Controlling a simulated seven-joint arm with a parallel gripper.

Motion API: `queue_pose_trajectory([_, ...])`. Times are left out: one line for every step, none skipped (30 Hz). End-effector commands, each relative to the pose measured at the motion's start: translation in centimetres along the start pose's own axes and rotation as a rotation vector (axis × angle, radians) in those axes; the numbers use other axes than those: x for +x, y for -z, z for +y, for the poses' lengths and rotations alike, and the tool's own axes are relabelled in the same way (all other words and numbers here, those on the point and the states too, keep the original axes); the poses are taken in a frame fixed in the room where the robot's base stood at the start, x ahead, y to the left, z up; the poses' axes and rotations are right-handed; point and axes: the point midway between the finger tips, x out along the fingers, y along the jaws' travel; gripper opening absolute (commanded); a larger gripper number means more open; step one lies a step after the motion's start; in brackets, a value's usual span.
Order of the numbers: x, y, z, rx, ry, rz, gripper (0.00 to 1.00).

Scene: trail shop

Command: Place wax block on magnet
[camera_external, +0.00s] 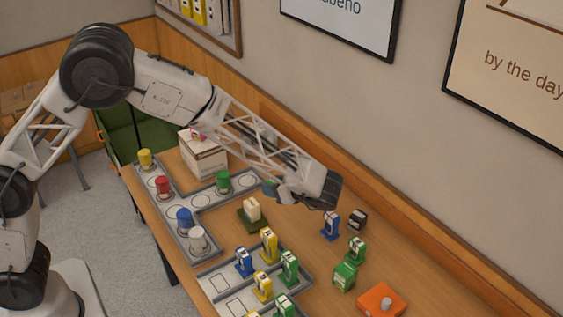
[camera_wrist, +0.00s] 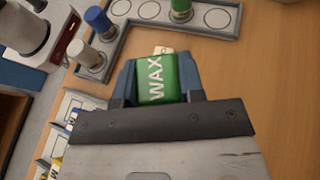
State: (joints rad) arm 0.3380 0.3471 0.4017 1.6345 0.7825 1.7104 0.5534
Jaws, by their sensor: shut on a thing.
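My gripper (camera_wrist: 157,78) is shut on the green wax block (camera_wrist: 156,80), with a blue finger on each side of it. White letters on the block read WAX. In the external view my gripper (camera_external: 272,188) is above the table, up and right of a cream block on a dark green base (camera_external: 252,222); the held block is hard to make out there. A cream piece shows just past the wax block in the wrist view. I cannot tell for certain which thing is the magnet.
A grey tray (camera_external: 203,216) holds yellow, red, blue, white and green cylinders. A lower tray holds several coloured upright pieces. A white box (camera_external: 203,158) stands at the back. Blue (camera_external: 331,226), black (camera_external: 357,219), green and orange (camera_external: 381,301) items stand at right.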

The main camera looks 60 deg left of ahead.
Motion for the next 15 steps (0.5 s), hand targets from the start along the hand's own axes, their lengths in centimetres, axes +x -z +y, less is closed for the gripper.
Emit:
queue_pose_trajectory([-0.6,-0.1,-0.1,0.026,0.067,0.001,0.12])
queue_pose_trajectory([-0.9,-0.3,-0.3,0.042,0.107,0.0,0.12])
queue_pose_trajectory([-1.3,-0.4,-0.5,0.065,0.162,0.001,0.12])
queue_pose_trajectory([-1.6,-0.5,-0.7,0.083,0.204,0.001,0.12])
queue_pose_trajectory([-2.0,-0.6,-0.9,0.1,0.246,0.0,0.12])
queue_pose_trajectory([-2.6,-0.7,-1.1,0.124,0.304,0.0,0.12])
queue_pose_trajectory([-3.1,-0.8,-1.3,0.141,0.347,0.0,0.12])
queue_pose_trajectory([-3.5,-0.9,-1.5,0.16,0.391,0.0,0.12])
queue_pose_trajectory([-4.2,-1.1,-1.7,0.184,0.451,0.0,0.12])
queue_pose_trajectory([-4.8,-1.2,-1.9,0.202,0.496,0.001,0.12])
queue_pose_trajectory([-5.3,-1.2,-2.0,0.221,0.541,0.001,0.12])
queue_pose_trajectory([-6.2,-1.4,-2.2,0.245,0.6,0.0,0.12])
queue_pose_trajectory([-6.7,-1.5,-2.3,0.263,0.641,0.0,0.12])
queue_pose_trajectory([-7.2,-1.5,-2.4,0.279,0.678,0.0,0.12])
queue_pose_trajectory([-7.9,-1.6,-2.5,0.298,0.725,0.0,0.12])
